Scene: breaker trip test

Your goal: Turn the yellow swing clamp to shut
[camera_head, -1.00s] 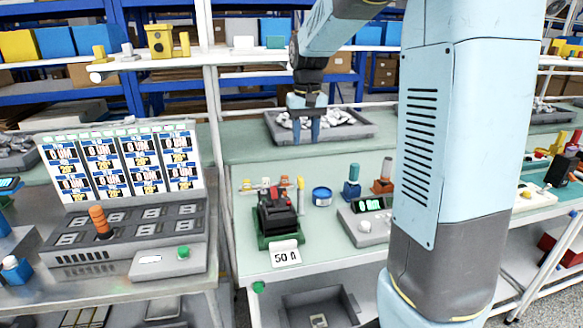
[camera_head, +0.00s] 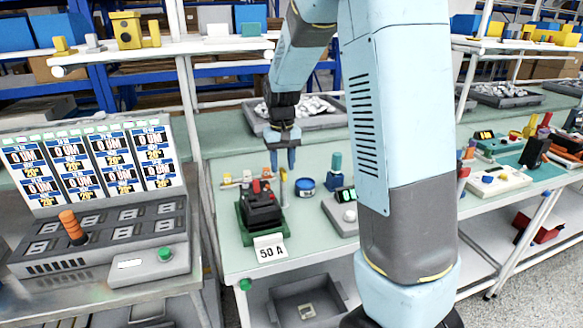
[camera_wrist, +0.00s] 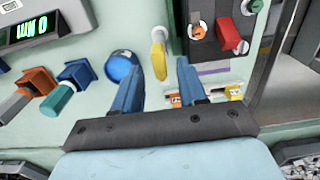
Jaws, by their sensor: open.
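The yellow swing clamp (camera_head: 284,187) stands upright just right of the black breaker (camera_head: 262,212) on its green base. In the wrist view the clamp (camera_wrist: 158,54) shows as a yellow bar with a pale rounded end, lying between the lines of my two fingers. My gripper (camera_head: 283,165) is open and points down, above the clamp in the head view. In the wrist view its blue fingers (camera_wrist: 157,76) are spread on either side of the yellow bar. I cannot tell whether either finger touches it. The breaker's red lever (camera_wrist: 227,32) is to the right.
A "50 A" card (camera_head: 270,248) is at the bench front. A test panel (camera_head: 95,240) with an orange handle stands left. A grey parts tray (camera_head: 255,118) is behind.

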